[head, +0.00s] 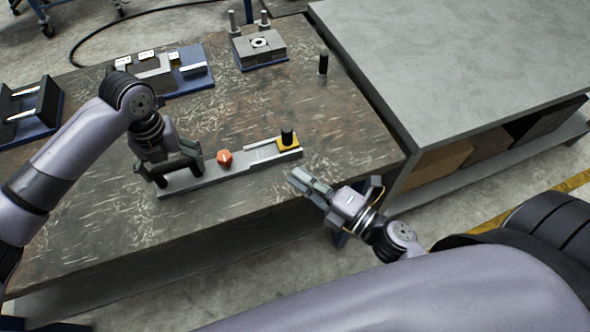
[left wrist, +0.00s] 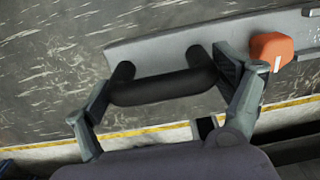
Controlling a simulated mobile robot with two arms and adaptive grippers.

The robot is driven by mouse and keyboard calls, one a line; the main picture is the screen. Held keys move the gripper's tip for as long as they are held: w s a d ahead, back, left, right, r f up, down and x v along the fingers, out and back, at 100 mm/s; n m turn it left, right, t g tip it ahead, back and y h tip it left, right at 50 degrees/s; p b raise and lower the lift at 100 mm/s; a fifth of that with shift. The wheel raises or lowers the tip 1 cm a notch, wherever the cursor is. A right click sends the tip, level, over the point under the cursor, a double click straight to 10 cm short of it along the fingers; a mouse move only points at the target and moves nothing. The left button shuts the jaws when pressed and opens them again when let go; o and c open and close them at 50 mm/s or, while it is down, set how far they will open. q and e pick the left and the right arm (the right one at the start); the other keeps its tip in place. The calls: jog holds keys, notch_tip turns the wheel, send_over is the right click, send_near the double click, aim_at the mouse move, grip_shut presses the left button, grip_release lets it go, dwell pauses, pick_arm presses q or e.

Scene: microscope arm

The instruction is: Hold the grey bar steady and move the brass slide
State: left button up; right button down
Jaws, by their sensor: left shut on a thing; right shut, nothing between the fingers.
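The grey bar (head: 205,179) lies flat on the scratched table, and its left part also shows in the left wrist view (left wrist: 150,52). A black handle (left wrist: 165,87) stands on its left end. My left gripper (head: 177,176) is shut on this black handle, with a finger at each end of it in the left wrist view. An orange-red knob (head: 224,157) sits on the bar to the right of the gripper. The brass slide (head: 289,143) with a black knob (head: 288,134) is near the bar's right end. My right gripper (head: 298,180) is shut and empty, in front of the bar's right end, apart from the slide.
A fixture on a blue base (head: 185,80), a grey block with posts (head: 260,50) and a black cylinder (head: 323,64) stand further back on the table. Another blue-based fixture (head: 30,115) is at left. A grey bench (head: 460,60) stands at right.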

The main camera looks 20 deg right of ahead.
pick_arm(q)
jog(key=shift+w+r, duration=0.1)
jog(key=o, duration=1.8)
jog(key=shift+c, duration=0.2)
jog(key=shift+r, duration=0.1)
